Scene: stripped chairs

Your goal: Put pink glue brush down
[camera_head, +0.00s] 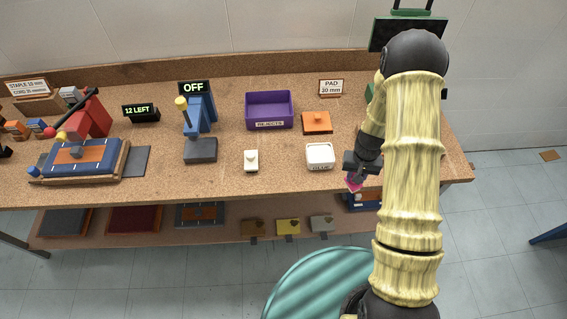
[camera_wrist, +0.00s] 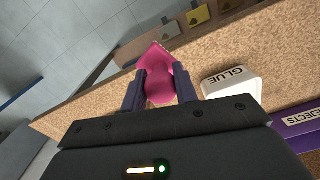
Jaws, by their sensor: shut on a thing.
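The pink glue brush (camera_wrist: 158,72) is between the two fingers of my gripper (camera_wrist: 160,88) in the wrist view, and the fingers are shut on it. In the head view my gripper (camera_head: 356,176) is at the front edge of the workbench, right of the white glue tub, with a bit of the pink brush (camera_head: 353,185) showing below it. The white tub labelled GLUE (camera_head: 320,156) stands on the bench; it also shows beside the right finger in the wrist view (camera_wrist: 232,84). I cannot tell whether the brush touches the bench.
The cork-coloured workbench (camera_head: 285,180) has a purple REJECTS bin (camera_head: 269,110), an orange pad block (camera_head: 317,122), a small cream block (camera_head: 251,161) and a blue press (camera_head: 200,130). A teal striped seat (camera_head: 318,285) is in front. The bench front between press and tub is mostly clear.

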